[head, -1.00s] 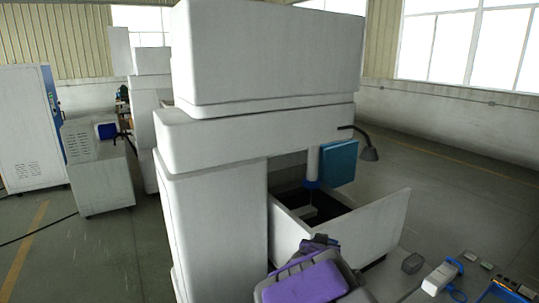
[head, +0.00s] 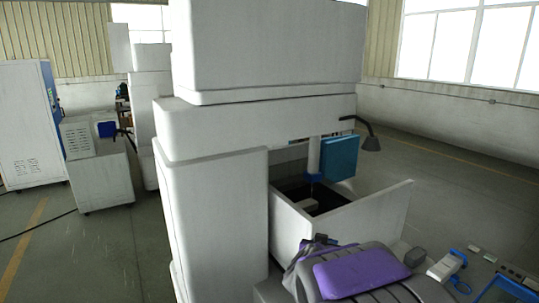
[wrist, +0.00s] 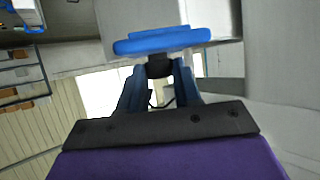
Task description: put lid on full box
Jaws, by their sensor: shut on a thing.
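In the wrist view my gripper (wrist: 160,85) is shut on a dark knob under a flat, rounded blue piece (wrist: 165,40). This piece looks like the lid and is seen nearly edge-on, held clear of any surface. In the head view my purple-padded arm covers the lower middle, and the fingertips and lid cannot be made out there. A blue-edged container (head: 508,289) is cut off at the lower right corner. I cannot tell whether it is the full box or what it holds.
A big white machine (head: 215,215) with an open tank (head: 340,230) stands just ahead. A white device with a blue strap (head: 447,265) and a dark grey object (head: 415,257) lie right of my arm. Floor is open at left (head: 100,250) and far right.

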